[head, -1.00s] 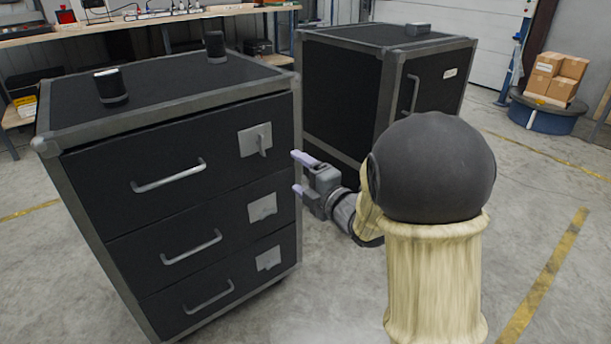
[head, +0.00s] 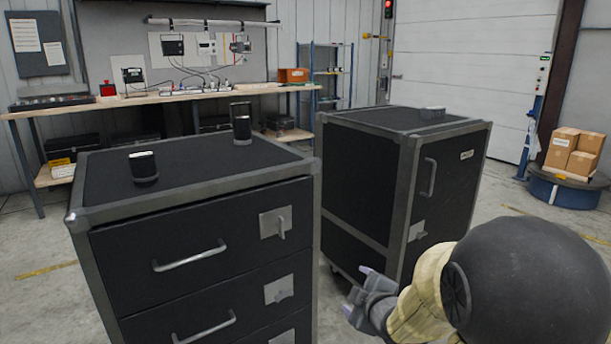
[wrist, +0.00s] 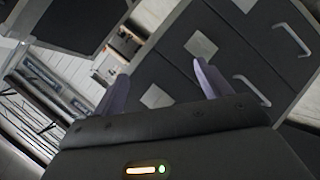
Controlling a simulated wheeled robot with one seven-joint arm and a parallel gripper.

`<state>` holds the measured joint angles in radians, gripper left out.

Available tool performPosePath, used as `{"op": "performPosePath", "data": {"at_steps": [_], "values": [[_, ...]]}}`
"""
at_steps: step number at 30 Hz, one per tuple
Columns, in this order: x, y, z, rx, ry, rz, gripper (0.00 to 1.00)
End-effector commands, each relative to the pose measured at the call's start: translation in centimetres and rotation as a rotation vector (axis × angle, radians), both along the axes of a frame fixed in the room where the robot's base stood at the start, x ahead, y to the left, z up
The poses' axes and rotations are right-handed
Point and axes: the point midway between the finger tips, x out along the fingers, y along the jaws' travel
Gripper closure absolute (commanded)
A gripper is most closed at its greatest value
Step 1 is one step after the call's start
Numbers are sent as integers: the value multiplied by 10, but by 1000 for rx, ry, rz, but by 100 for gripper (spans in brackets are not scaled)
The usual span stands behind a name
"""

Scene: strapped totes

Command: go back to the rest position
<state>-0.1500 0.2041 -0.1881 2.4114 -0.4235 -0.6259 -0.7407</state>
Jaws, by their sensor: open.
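My gripper (head: 357,291) is open and empty, in front of the gap between the two black cabinets in the head view. In the wrist view its two pale purple fingers (wrist: 160,88) stand apart with nothing between them. The near drawer cabinet (head: 196,170) is at the left, with grey edges, bar handles and latch plates. Its top drawer (head: 200,235) looks closed or nearly so. It shows tilted in the wrist view (wrist: 225,75). My arm fills the lower right of the head view.
A second black cabinet (head: 360,180) with a door stands behind, right of the first. Two dark cylinders, one (head: 144,166) in front of the other (head: 242,128), stand on the near cabinet. A workbench (head: 180,97) is at the back. Boxes (head: 575,152) sit on a blue drum at the right.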

Motion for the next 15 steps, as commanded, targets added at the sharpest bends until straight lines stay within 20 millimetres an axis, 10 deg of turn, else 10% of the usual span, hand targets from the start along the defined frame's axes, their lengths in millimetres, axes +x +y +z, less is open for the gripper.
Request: {"op": "performPosePath", "data": {"at_steps": [15], "values": [[-147,-40,-48,475,715,-788,24]]}}
